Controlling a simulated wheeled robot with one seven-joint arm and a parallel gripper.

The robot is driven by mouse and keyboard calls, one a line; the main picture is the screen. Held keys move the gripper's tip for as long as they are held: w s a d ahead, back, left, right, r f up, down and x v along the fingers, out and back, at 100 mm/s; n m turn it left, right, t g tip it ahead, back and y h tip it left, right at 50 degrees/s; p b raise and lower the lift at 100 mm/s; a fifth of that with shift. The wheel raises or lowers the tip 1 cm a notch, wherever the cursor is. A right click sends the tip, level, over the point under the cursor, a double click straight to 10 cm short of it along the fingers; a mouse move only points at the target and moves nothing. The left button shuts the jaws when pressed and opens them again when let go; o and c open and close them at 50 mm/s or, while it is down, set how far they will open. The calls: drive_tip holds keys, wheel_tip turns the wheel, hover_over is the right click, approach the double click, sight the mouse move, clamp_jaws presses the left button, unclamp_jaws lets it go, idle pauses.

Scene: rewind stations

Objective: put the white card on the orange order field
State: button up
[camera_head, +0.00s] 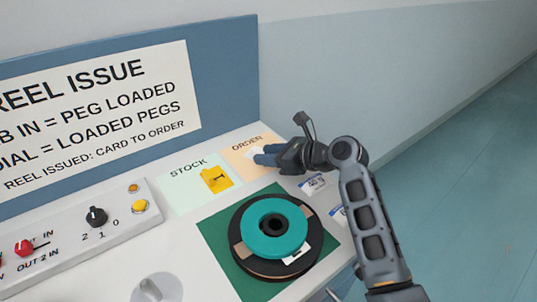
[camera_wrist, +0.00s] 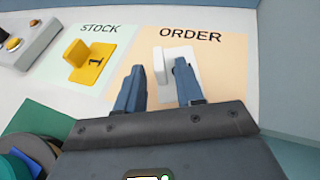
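The white card (camera_wrist: 184,54) lies on the orange order field (camera_wrist: 222,72), under the word ORDER in the wrist view. Its upright white tab (camera_wrist: 159,66) stands between my fingers. My gripper (camera_wrist: 159,65) is open, with one blue finger on each side of the tab and visible gaps to it. In the head view my gripper (camera_head: 262,154) is low over the order field (camera_head: 240,150) and hides most of the card.
A yellow card (camera_head: 216,179) with a tab lies on the pale green stock field (camera_head: 187,174). A teal reel (camera_head: 262,238) on a black one sits on a green mat (camera_head: 216,232). A control panel (camera_head: 60,245) is at left; a blue sign board (camera_head: 230,80) stands behind.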

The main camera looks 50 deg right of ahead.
drive_tip(key=shift+r, duration=0.1)
drive_tip(key=shift+s+r, duration=0.15)
drive_tip(key=shift+s, duration=0.1)
drive_tip(key=v, duration=1.1)
drive_tip(key=shift+s+d+r, duration=0.1)
drive_tip(key=shift+s, duration=0.1)
